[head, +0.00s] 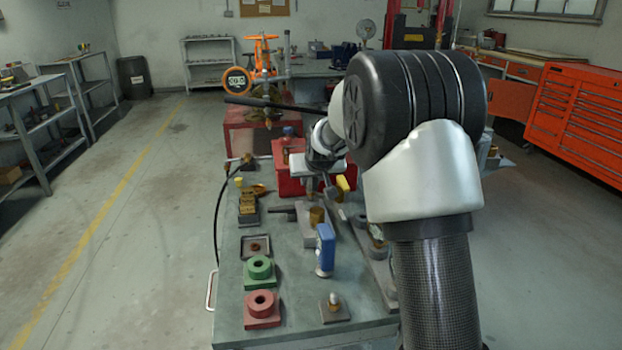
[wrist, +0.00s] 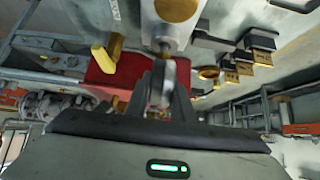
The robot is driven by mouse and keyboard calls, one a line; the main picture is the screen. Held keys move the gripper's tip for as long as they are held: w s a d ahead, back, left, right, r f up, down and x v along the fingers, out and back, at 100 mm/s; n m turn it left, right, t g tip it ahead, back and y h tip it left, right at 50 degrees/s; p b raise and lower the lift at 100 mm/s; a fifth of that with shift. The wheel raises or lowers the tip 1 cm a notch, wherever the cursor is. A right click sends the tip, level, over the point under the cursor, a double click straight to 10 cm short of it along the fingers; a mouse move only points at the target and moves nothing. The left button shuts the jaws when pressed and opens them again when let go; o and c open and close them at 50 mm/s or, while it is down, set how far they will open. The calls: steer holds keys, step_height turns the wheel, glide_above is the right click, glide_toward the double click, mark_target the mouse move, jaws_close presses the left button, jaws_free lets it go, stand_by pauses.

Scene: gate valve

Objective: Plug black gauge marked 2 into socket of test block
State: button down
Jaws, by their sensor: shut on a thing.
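My gripper (wrist: 162,92) is shut on a round grey-looking gauge (wrist: 163,72), seen nearly edge-on in the wrist view. Its face, colour and mark cannot be made out. Its short stem points toward a light grey block (wrist: 150,28) with a brass fitting (wrist: 177,8); whether the stem touches the block or sits in a socket cannot be told. In the head view my gripper (head: 322,178) is partly hidden by my arm, above the bench near a grey block (head: 307,228) with a brass cylinder (head: 317,215). This looks like the test block.
A red box (head: 290,178) stands behind the gripper. Green (head: 260,270) and red (head: 262,308) ring blocks and brass blocks (head: 248,205) line the bench's left side.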

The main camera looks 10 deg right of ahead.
steer(key=shift+f+b, duration=0.55)
steer(key=shift+f, duration=0.2)
steer(key=c, duration=1.4)
jaws_free()
steer(key=shift+c, duration=0.2)
steer(key=p+v, duration=0.3)
steer(key=v, duration=1.4)
steer(key=shift+s+p, duration=0.2)
steer(key=shift+p, duration=0.1)
steer(key=shift+r, duration=0.15)
